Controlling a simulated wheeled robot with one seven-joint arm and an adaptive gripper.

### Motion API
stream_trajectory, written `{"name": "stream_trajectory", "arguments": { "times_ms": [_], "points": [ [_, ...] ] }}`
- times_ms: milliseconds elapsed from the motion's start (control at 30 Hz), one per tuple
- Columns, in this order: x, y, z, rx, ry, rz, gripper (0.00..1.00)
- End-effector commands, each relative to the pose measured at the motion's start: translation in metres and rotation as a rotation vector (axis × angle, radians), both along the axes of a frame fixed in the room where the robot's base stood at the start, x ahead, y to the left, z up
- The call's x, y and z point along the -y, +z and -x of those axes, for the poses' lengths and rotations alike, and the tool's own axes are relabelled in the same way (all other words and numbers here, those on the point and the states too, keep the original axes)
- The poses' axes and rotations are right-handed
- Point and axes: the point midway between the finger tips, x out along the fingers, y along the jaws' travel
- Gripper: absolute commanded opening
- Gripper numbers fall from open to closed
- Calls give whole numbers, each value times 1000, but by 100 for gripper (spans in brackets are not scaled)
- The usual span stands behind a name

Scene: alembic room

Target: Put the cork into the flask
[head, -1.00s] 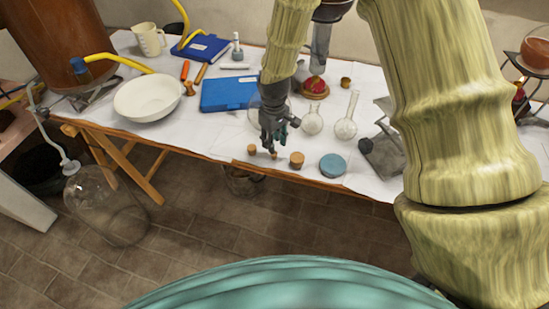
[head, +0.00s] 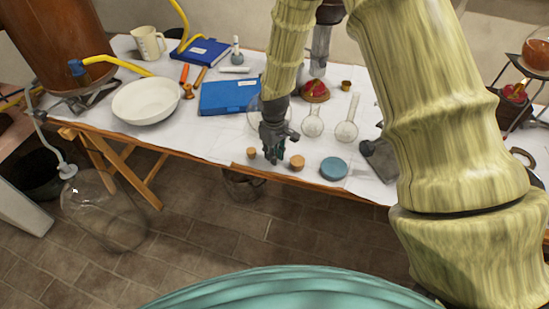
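Small corks stand near the front edge of the white-covered table: a left cork (head: 251,153) and a larger right cork (head: 297,162). My gripper (head: 273,157) points down between them, low near the tabletop. A middle cork seen earlier is now hidden at the fingers; I cannot tell whether they are open or shut on it. Two clear glass flasks stand behind and to the right of my gripper, a short one (head: 312,126) and a long-necked one (head: 346,131). Another round glass vessel (head: 255,112) is partly hidden behind my gripper.
A teal disc (head: 333,168) lies right of the corks. A blue case (head: 228,95), a white bowl (head: 146,101) and a red object on a wooden stand (head: 315,90) are farther back. A dark metal piece (head: 380,158) stands right.

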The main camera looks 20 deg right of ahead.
Motion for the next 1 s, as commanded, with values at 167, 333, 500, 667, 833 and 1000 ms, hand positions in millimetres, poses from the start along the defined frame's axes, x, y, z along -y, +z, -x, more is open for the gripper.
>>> {"name": "stream_trajectory", "arguments": {
  "times_ms": [167,333,500,667,833,1000],
  "points": [
    [0,0,0,0,0,0,0],
    [0,1,0,0,0,0,0],
    [0,6,0,0,0,0,0],
    [0,11,0,0,0,0,0],
    [0,16,0,0,0,0,0],
    [0,21,0,0,0,0,0]
  ]
}}
